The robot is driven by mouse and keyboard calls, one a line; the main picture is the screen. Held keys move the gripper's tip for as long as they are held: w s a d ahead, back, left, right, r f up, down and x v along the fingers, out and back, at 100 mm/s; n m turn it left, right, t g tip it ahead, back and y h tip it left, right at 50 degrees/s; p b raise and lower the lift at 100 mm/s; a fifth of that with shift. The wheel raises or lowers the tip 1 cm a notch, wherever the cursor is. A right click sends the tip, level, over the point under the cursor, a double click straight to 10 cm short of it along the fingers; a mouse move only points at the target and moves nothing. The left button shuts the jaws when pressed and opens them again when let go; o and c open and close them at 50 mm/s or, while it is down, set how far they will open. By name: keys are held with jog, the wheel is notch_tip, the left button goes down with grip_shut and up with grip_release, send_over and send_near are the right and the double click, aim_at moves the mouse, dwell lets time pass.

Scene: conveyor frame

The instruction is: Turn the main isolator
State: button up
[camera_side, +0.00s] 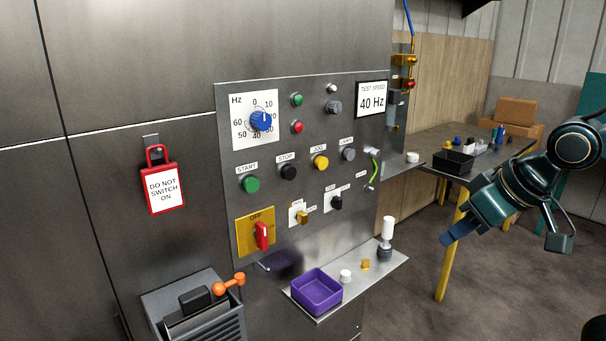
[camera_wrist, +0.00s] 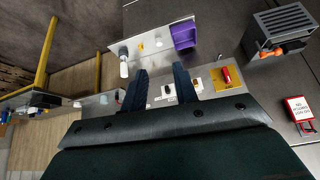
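The main isolator is a red rotary handle (camera_side: 262,236) on a yellow plate (camera_side: 243,222) marked OFF, low on the left of the control panel. The handle stands about upright, tilted slightly. It also shows in the wrist view (camera_wrist: 226,75), right of my fingers. My gripper (camera_side: 452,236) is at the right of the side view, well away from the panel. In the wrist view my gripper (camera_wrist: 160,84) has its two dark fingers apart with nothing between them. A red DO NOT SWITCH ON tag (camera_side: 162,182) hangs on the cabinet left of the panel.
A shelf (camera_side: 378,279) below the panel holds a purple tray (camera_side: 316,293) and several small parts. A side table (camera_side: 487,160) stands behind. Open space lies between my gripper and the panel.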

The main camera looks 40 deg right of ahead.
jog(key=w+a+f+t+h, duration=0.1)
jog(key=w+a+f+t, duration=0.3)
jog(key=w, duration=0.6)
jog(key=w+a+f+t, duration=0.1)
jog(key=w+a, duration=0.4)
jog(key=w, duration=0.4)
jog(key=w+a+f+n+t+y, duration=0.1)
jog(key=w+a+f+t, duration=0.1)
jog(key=a, duration=0.6)
jog(key=shift+w, duration=0.55)
jog(key=shift+w, duration=0.1)
